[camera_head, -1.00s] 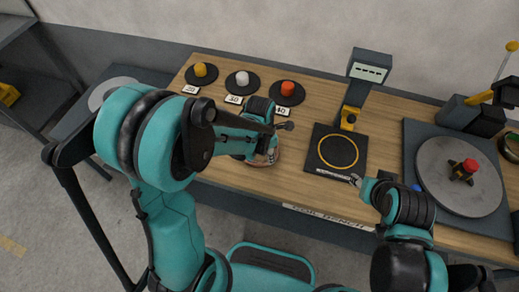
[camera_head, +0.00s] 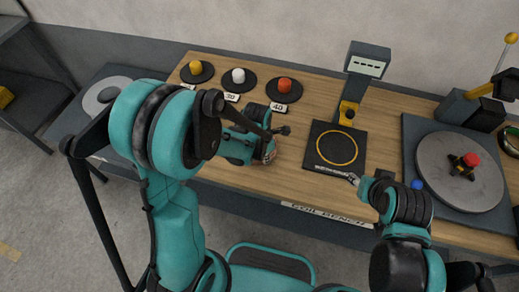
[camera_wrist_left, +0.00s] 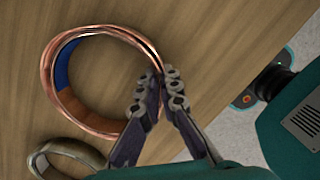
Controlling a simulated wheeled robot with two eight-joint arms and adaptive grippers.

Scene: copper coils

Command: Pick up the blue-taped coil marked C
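The copper coil with blue tape (camera_wrist_left: 97,85) shows in the left wrist view as an upright-looking ring with a blue patch and an orange-brown patch on its inner left wall. No letter C is readable. My left gripper (camera_wrist_left: 160,82) has its fingertips on either side of the coil's right rim and looks shut on it.
A dull metal ring (camera_wrist_left: 65,160) lies at lower left in the wrist view. The scale (camera_head: 337,149) has an empty pan. Several pegged pads with number labels (camera_head: 238,80) stand at the back. A turntable (camera_head: 458,172) is at right. The bench (camera_head: 300,190) front is clear.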

